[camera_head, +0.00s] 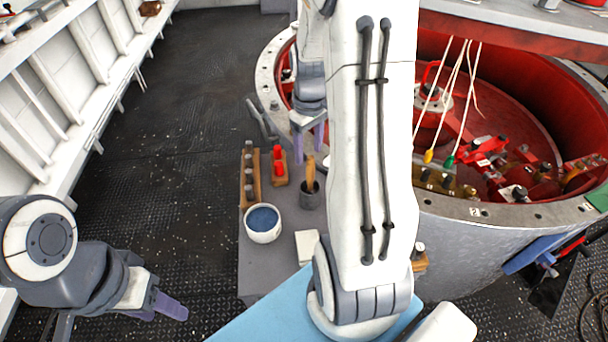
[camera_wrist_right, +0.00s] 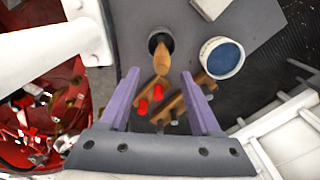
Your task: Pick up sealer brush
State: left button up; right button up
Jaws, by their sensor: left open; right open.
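The sealer brush (camera_head: 310,170) shows as a wooden handle standing up out of a dark grey cup (camera_head: 310,197) on the grey bench; its bristle end is hidden inside the cup. In the right wrist view the handle (camera_wrist_right: 161,60) leans toward my right gripper (camera_wrist_right: 161,76), between the lines of its two open purple fingers. No contact between fingers and handle can be made out. In the head view my right gripper (camera_head: 308,142) hangs just behind the brush, empty. My left gripper (camera_head: 160,308) is open and empty at lower left, well away from the bench.
A white bowl with blue contents (camera_head: 263,236) stands left of the cup. A wooden rack with dark pegs (camera_head: 250,177) and a block with red pegs (camera_head: 279,167) stand behind. A white block (camera_head: 307,246) is in front. A large red-lined drum (camera_head: 460,255) stands at right.

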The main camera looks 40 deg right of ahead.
aim_at(311, 161)
jog(key=f, duration=0.4)
jog(key=shift+s+d+f, duration=0.2)
jog(key=shift+d+f, duration=0.05)
jog(key=shift+s+a+f+p, duration=0.15)
jog(key=shift+f+p, duration=0.3)
jog(key=shift+f, duration=0.9)
jog(key=shift+s+a+f+p, duration=0.15)
jog(key=shift+f+p, duration=0.25)
jog(key=shift+f, duration=0.9)
jog(key=shift+w, duration=0.1)
grip_shut()
